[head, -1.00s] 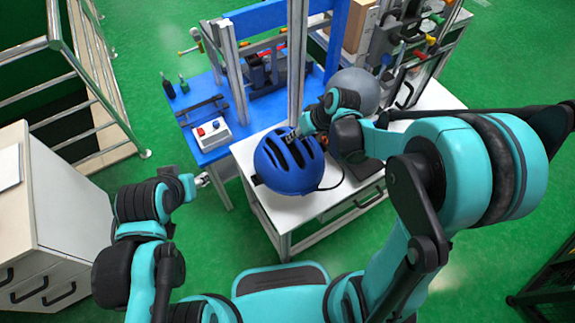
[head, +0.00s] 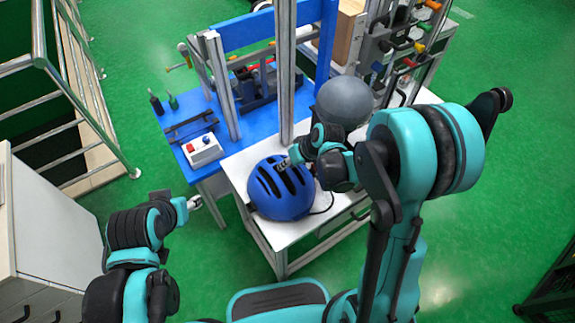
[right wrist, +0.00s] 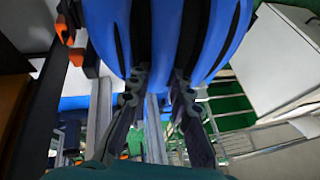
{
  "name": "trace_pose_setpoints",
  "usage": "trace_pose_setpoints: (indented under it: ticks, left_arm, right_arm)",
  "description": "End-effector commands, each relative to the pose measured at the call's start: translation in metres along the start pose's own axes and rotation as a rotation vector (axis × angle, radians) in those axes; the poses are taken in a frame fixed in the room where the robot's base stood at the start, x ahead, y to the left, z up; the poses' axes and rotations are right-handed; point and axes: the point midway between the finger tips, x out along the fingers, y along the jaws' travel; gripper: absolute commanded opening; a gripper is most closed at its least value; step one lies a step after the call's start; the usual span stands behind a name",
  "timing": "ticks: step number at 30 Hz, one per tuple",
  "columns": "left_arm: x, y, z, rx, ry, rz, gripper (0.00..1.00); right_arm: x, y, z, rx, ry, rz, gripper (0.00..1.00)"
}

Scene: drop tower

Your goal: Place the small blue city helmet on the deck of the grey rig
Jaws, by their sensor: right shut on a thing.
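The blue helmet (head: 280,190), with dark vents, is over the left part of the white table in the head view. It fills the top of the right wrist view (right wrist: 205,35). My right gripper (head: 288,166) is shut on it, with the fingers at its vents. I cannot tell whether the helmet touches the tabletop. The grey rig, with tall metal uprights (head: 285,80), stands behind the helmet. Its lower part shows beside a blue surface (head: 180,115). My left gripper (head: 193,202) is apart from the helmet, left of the white table; its jaws are too small to read.
A control box (head: 202,150) with red and blue buttons sits on the blue surface. A grey ball-like headform (head: 345,101) stands right of the upright. A tool rack (head: 405,45) and cardboard box (head: 343,30) are behind. Metal railings (head: 85,95) stand at left.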

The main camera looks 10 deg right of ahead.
Motion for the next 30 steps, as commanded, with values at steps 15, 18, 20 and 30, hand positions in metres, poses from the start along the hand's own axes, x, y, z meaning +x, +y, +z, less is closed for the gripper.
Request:
trace_pose_setpoints:
  ticks: [15,18,20,30]
  left_arm:
    - [0.002,0.0,0.002,0.0,0.0,0.0,0.47]
    - [0.001,0.0,0.001,0.0,0.0,0.0,0.47]
    - [-0.002,0.0,-0.001,0.0,0.0,0.0,0.47]
    - [-0.025,0.0,-0.018,0.0,0.0,0.0,0.47]
  right_arm:
    - [0.002,0.001,0.001,0.0,0.0,0.0,0.41]
    - [0.001,0.0,0.0,0.0,0.0,0.0,0.41]
    - [-0.002,-0.001,-0.001,0.0,0.0,0.0,0.41]
    - [-0.072,-0.001,-0.002,0.002,0.001,0.0,0.41]
